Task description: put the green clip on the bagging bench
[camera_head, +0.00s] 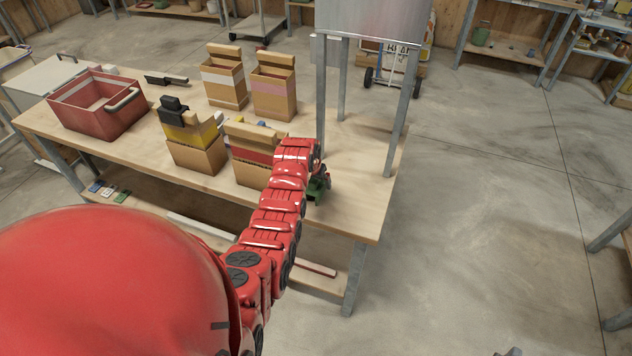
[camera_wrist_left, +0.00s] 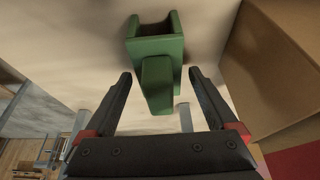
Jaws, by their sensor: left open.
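The green clip (camera_head: 318,191) is at the right part of the wooden bench (camera_head: 356,213), partly hidden by my left arm in the head view. In the left wrist view the clip (camera_wrist_left: 153,58) has a U-shaped far end and a narrower tab towards me. My left gripper (camera_head: 320,171) is at the clip. In the wrist view its two fingers (camera_wrist_left: 160,75) are open, one on each side of the tab, with gaps visible. A small grey tip at the bottom edge of the head view may be my right gripper (camera_head: 507,352); its jaws cannot be made out.
Several open cardboard boxes (camera_head: 197,152) stand on the bench left of the clip; one box side (camera_wrist_left: 275,75) is close in the wrist view. A red bin (camera_head: 75,118) is at the bench's left end. Metal legs (camera_head: 397,130) hold a hopper (camera_head: 372,17) above the right end.

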